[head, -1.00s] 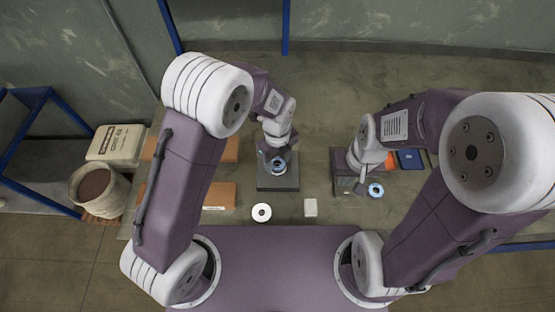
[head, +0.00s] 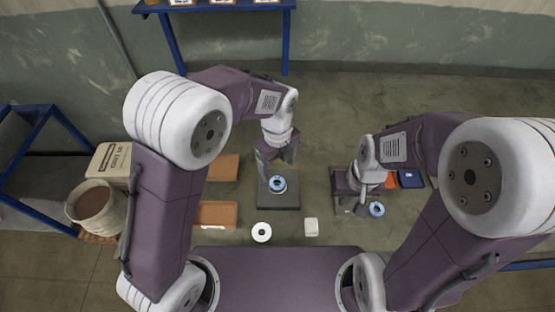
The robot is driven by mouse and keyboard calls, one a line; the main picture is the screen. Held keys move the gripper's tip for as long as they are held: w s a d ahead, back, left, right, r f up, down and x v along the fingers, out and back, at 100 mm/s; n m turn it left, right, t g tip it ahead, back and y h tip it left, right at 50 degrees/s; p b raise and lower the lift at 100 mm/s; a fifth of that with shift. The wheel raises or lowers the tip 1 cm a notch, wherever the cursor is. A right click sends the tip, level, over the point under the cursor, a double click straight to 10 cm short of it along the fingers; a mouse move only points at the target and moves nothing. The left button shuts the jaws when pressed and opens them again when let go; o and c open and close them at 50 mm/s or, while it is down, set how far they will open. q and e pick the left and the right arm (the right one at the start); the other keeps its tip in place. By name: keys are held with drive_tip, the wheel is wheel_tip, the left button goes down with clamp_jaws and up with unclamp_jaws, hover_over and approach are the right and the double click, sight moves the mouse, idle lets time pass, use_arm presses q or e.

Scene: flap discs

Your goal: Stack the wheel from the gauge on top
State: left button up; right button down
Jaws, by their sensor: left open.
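A blue-rimmed wheel (head: 278,184) with a pale centre lies on the dark square plate (head: 286,202) in the middle. My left gripper (head: 276,158) is open and empty, just behind and above this wheel. Another blue wheel (head: 376,209) is at the right, by the front of a dark box-like stand (head: 340,184). My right gripper (head: 361,206) is low beside that wheel, over the stand's front edge. Its fingers are small and partly hidden by its wrist, so I cannot tell whether they touch the wheel. I cannot tell which item is the gauge.
Brown boxes (head: 216,214) stand at the left. An orange and a blue tray (head: 411,179) lie behind the right stand. A bucket (head: 96,203) stands far left.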

use_arm(q)
wheel_tip(320, 180, up, 4)
drive_tip(key=shift+f, duration=0.1)
drive_tip(key=shift+a, duration=0.1)
drive_tip(key=s+a+f+n, duration=0.1)
drive_tip(key=s+a+n, duration=0.2)
drive_tip(key=a+n, duration=0.3)
drive_tip(key=s+a+f+n, duration=0.2)
drive_tip(key=a+n, duration=0.3)
drive_tip(key=n, duration=0.8)
drive_tip(key=s+a+f+n+t, duration=0.1)
drive_tip(key=s+a+n, duration=0.3)
drive_tip(key=n, duration=0.6)
drive_tip(key=a, duration=0.2)
drive_tip(key=shift+s+a+f, duration=0.35)
drive_tip(key=shift+f, duration=0.05)
